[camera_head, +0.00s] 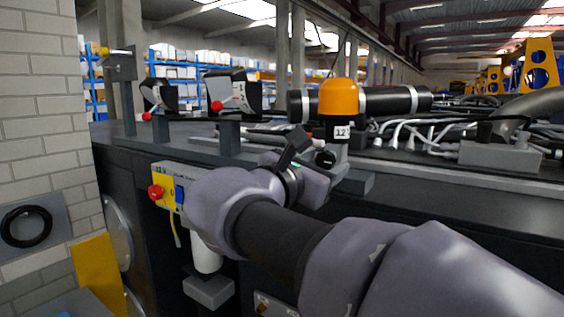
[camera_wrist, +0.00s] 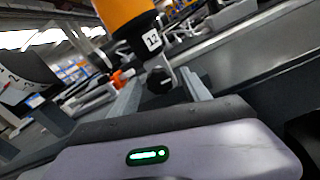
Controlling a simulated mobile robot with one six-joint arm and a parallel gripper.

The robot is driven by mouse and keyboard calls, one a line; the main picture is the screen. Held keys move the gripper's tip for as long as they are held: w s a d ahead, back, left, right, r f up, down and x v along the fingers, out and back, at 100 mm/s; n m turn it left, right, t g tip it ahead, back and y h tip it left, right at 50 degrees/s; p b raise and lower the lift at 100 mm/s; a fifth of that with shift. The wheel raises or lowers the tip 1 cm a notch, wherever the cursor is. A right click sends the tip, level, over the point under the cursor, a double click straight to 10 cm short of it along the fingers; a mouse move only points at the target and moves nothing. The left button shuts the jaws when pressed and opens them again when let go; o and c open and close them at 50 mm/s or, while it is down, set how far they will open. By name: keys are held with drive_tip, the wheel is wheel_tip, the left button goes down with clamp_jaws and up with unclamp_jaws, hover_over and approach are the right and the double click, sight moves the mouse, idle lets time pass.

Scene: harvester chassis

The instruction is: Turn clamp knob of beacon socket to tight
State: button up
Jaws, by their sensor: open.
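The orange beacon (camera_head: 338,97) with a white "12" label stands upright in its grey socket (camera_head: 336,130). It also shows at the top of the wrist view (camera_wrist: 122,14). The black clamp knob (camera_head: 325,158) is on the socket's near side, below the label. In the wrist view the knob (camera_wrist: 159,80) appears between the tips of my two grey fingers. My gripper (camera_wrist: 162,84) is open, with a finger on each side of the knob. I cannot tell whether either finger touches it. In the head view my wrist partly hides the fingers and the socket's base.
A panel with a red knob (camera_head: 155,192) and a blue switch is left of my arm. Two box-like lamps with red knobs (camera_head: 217,105) stand on posts further left. A black cylinder (camera_head: 390,101) lies behind the beacon, with white cables (camera_head: 420,133) to the right.

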drive_tip(key=shift+w+d, duration=0.25)
drive_tip(key=shift+w, duration=0.05)
clamp_jaws()
